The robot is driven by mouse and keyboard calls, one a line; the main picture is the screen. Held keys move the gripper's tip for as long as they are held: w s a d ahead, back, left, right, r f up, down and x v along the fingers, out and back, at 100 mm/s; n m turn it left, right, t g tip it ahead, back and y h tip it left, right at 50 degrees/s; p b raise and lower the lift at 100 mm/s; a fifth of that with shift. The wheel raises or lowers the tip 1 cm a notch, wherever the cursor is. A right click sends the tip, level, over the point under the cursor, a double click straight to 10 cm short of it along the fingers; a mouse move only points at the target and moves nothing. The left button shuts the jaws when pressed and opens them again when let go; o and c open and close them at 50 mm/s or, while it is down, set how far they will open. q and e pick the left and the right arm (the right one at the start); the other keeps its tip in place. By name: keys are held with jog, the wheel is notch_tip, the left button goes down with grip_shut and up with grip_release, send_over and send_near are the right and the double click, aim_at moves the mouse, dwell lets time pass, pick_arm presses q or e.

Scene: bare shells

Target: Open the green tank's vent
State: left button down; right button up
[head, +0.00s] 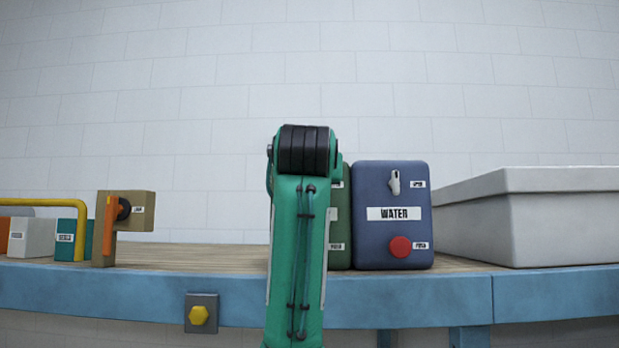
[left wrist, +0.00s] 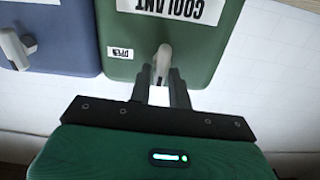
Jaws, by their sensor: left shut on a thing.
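The green tank (head: 341,225) stands on the bench in the head view, mostly hidden behind my own green arm. In the left wrist view the tank (left wrist: 180,38) appears upside down, with a COOLANT label (left wrist: 178,8). Its grey vent lever (left wrist: 163,56) sits beside a small white label (left wrist: 120,53), probably reading OPEN. My left gripper (left wrist: 160,74) is shut on this lever, one dark finger on each side. The gripper is hidden in the head view. My right gripper is in neither view.
A blue WATER tank (head: 393,232) with a grey lever and red knob (head: 400,247) stands close to the right. Farther right is a large grey box (head: 530,220). At left are a tan box with an orange handle (head: 109,228) and a yellow rail (head: 81,215). Bench between is clear.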

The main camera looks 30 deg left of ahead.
pick_arm(q)
jog(key=m+b, duration=0.3)
jog(key=m, duration=0.2)
jog(key=m+b, duration=0.2)
jog(key=m, duration=0.4)
jog(key=d+f+m+b, duration=0.1)
jog(key=m+b, duration=0.2)
jog(key=m, duration=0.3)
jog(key=shift+w+f+b, duration=0.1)
jog(key=shift+w+b, duration=0.15)
jog(key=shift+b, duration=0.05)
jog(key=shift+m, duration=0.4)
jog(key=c, duration=1.5)
grip_release()
jog(key=shift+o, duration=0.3)
jog(key=shift+w, duration=0.1)
